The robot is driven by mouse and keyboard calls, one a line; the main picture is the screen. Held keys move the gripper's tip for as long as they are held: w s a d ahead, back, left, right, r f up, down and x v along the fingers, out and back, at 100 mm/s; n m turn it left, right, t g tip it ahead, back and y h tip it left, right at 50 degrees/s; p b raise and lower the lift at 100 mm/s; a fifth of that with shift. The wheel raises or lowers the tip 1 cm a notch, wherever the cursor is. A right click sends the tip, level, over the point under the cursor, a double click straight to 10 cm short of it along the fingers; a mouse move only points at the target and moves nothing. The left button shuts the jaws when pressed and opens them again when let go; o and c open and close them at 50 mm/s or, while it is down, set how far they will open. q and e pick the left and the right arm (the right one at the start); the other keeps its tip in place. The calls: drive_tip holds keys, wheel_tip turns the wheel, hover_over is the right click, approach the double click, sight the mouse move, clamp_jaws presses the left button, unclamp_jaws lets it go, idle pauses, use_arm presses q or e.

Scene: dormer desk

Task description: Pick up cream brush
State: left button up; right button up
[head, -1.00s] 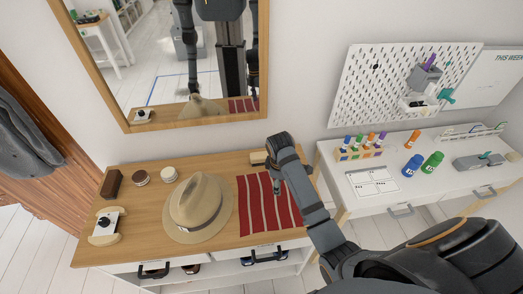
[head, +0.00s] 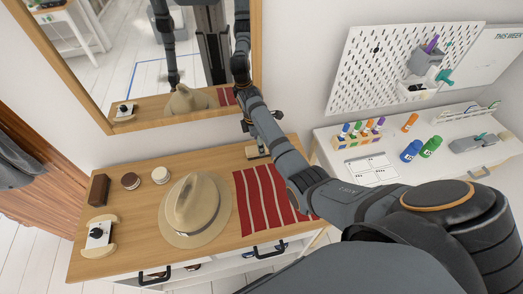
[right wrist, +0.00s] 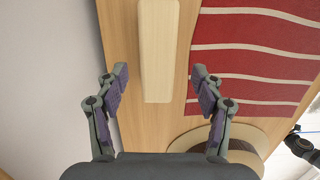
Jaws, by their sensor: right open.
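The cream brush (right wrist: 158,50) is a pale oblong block lying on the wooden dresser top, beside the red striped cloth. In the head view a little of the cream brush (head: 251,154) shows at the back right of the dresser, partly hidden by my right gripper (head: 258,149). In the right wrist view my right gripper (right wrist: 160,74) is open, its fingers on either side of the brush's near end with clear gaps. It seems to be above the brush; how high I cannot tell. My left gripper is not directly in view.
A red striped cloth (head: 262,205) and a tan hat (head: 190,205) lie left of my right arm. Two round tins (head: 160,175) and a dark brown block (head: 98,190) stand further left. A framed mirror (head: 130,128) is behind; a white desk (head: 400,183) is right.

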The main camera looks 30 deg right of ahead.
drive_tip(key=shift+s+d+f+p, duration=0.1)
drive_tip(key=shift+d+f+p, duration=0.1)
drive_tip(key=shift+f, duration=0.35)
drive_tip(key=shift+d+f+p, duration=0.1)
drive_tip(key=shift+d+f, duration=0.1)
drive_tip(key=shift+f, duration=0.35)
drive_tip(key=shift+d+f, duration=0.2)
drive_tip(key=shift+f, duration=1.15)
use_arm(q)
drive_tip(key=shift+r, duration=0.3)
use_arm(e)
drive_tip(key=shift+c, duration=1.3)
drive_tip(key=c, duration=1)
drive_tip(key=shift+c, duration=0.2)
use_arm(q)
drive_tip(key=shift+r, duration=0.15)
